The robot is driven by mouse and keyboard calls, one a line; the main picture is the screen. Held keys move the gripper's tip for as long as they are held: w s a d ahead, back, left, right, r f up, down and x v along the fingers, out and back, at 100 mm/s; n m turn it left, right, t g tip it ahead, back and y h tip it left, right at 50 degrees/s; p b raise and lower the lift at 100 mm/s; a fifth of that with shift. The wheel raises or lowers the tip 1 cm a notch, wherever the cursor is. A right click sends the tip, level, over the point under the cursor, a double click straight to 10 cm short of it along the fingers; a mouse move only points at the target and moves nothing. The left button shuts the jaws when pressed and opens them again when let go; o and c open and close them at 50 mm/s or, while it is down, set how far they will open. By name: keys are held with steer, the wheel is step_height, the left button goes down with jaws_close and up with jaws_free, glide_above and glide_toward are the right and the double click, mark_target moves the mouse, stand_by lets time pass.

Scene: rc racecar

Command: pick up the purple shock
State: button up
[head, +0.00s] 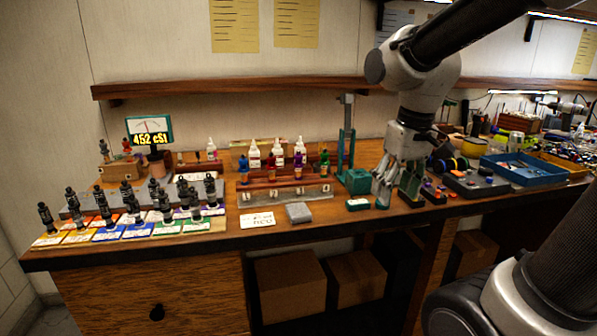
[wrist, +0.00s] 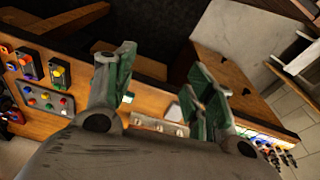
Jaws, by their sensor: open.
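The small purple shock (head: 298,168) stands upright in the wooden rack (head: 262,181) in the head view, between a red shock (head: 271,167) and a green shock (head: 324,161). A white bottle is behind it. My gripper (head: 396,195) is open and empty, pointing down over the bench to the right of the rack, well apart from the purple shock. In the wrist view, my gripper's two green-padded fingers (wrist: 165,85) are spread with nothing between them. I cannot make out the purple shock in the wrist view.
A green press (head: 357,181) stands between the rack and my gripper. A grey numbered strip (head: 285,196) and grey block (head: 299,212) lie in front of the rack. Black shocks stand on coloured cards (head: 110,234) at left. A blue tray (head: 525,170) is at right. A shelf (head: 230,88) runs above.

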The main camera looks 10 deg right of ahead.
steer(key=n, duration=0.2)
glide_toward(300, 156)
steer(key=s+d+f, duration=0.2)
steer(key=s+f, duration=0.5)
steer(key=f, duration=0.2)
steer(key=w+r, duration=0.1)
steer(key=w, duration=0.1)
steer(key=w+a+r+t, duration=0.1)
steer(key=w, duration=0.1)
steer(key=w+r+t+y, duration=0.1)
steer(key=w, duration=0.1)
steer(key=shift+w+a+r, duration=0.15)
steer(key=shift+w+a, duration=0.15)
steer(key=shift+a, duration=0.1)
steer(key=shift+t, duration=0.3)
steer(key=x, duration=0.7)
steer(key=shift+w, duration=0.15)
steer(key=c, duration=1.1)
